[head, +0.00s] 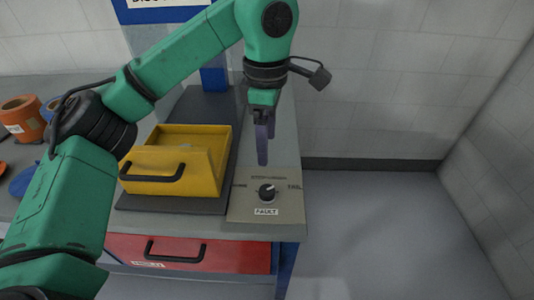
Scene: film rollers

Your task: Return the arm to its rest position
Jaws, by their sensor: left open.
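My left arm, green with black joints, comes in from the left and arches over the table. My left gripper (263,150) points down, its dark fingers open and empty. It hangs above the back of a beige panel with a black knob (267,192) and a "FAULT" label. The gap between fingertips and panel is hard to judge, but they look apart from the knob. My right gripper is not in view.
A yellow drawer box (205,180) with a black handle stands on a dark base left of the panel. Orange roller (22,118) and blue pieces lie at the far left. A red drawer (190,254) sits under the tabletop. Open floor (385,235) lies to the right.

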